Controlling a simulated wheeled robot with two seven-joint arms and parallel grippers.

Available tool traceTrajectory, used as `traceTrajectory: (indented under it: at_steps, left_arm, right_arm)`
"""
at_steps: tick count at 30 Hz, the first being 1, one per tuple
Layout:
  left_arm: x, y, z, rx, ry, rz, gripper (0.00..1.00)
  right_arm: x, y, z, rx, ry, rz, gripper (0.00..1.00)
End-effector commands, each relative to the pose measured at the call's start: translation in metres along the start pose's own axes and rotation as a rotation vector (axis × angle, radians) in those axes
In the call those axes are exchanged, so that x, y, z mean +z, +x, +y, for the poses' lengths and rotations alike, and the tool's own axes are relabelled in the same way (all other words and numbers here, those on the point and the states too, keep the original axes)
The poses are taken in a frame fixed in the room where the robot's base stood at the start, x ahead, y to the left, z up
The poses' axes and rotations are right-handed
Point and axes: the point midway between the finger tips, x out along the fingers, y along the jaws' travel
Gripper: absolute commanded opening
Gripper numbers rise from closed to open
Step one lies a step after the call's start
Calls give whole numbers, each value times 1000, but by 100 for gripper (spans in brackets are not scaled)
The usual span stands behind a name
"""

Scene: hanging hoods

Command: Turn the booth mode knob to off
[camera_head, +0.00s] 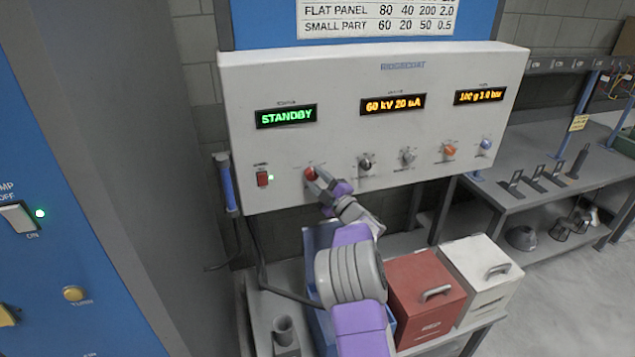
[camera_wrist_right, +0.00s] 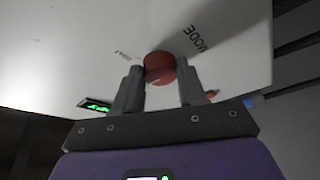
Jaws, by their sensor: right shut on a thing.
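The mode knob is the red knob (camera_head: 310,173) at the lower left of the white control panel (camera_head: 340,130). In the right wrist view the red knob (camera_wrist_right: 160,67) sits between the two fingers, under the word MODE. My right gripper (camera_head: 319,180) reaches up to it from below and is shut on it; in the wrist view the fingers (camera_wrist_right: 161,84) stand on both sides of the knob. The panel display (camera_head: 286,116) reads STANDBY in green. The fingers hide part of the knob in the head view. My left gripper is not in view.
Black, grey, orange and blue knobs (camera_head: 485,144) run to the right. Below stand a red box (camera_head: 425,300) and a white box (camera_head: 480,270). A blue cabinet (camera_head: 60,250) stands at left.

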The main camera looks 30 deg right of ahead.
Motion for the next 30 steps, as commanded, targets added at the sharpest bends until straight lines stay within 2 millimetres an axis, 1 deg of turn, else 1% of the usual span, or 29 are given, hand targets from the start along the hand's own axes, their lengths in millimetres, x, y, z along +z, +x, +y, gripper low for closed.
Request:
traceTrajectory:
  at_steps: [10,11,15,16,25,28,30]
  left_arm:
    - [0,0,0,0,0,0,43]
    - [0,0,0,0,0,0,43]
    - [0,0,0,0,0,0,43]
    - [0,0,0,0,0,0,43]
    - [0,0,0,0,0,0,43]
    - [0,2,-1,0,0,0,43]
    - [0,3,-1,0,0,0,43]
  right_arm:
    - [0,0,1,1,-2,1,10]
    - [0,0,1,1,-2,1,42]
    - [0,0,1,1,-1,1,64]
    - [0,0,1,1,-1,1,66]
    - [0,-2,1,1,-1,0,66]
    - [1,-10,1,2,0,-2,66]
    - [1,-19,1,3,1,-3,66]
